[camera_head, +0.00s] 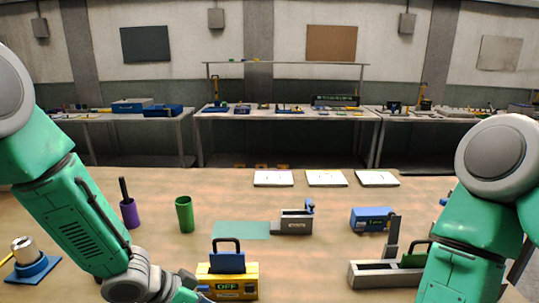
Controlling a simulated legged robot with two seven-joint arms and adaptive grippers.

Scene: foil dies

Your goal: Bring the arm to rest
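My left arm (75,215) comes in from the left and reaches down to the bottom edge, left of a yellow box (245,281) marked OFF. Its wrist shows low in the view, but I make out no gripper fingers. My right arm (465,250) comes in from the right and runs off the bottom edge; its gripper is out of view. A blue block with a dark handle (227,262) sits on the yellow box.
On the table stand a purple cup (130,215) holding a dark stick, a green cup (184,215), a teal mat (240,230), a grey fixture (293,223), a blue box (370,219) and a blue stand (35,268) with a metal cylinder. Three white pads (326,178) lie at the back.

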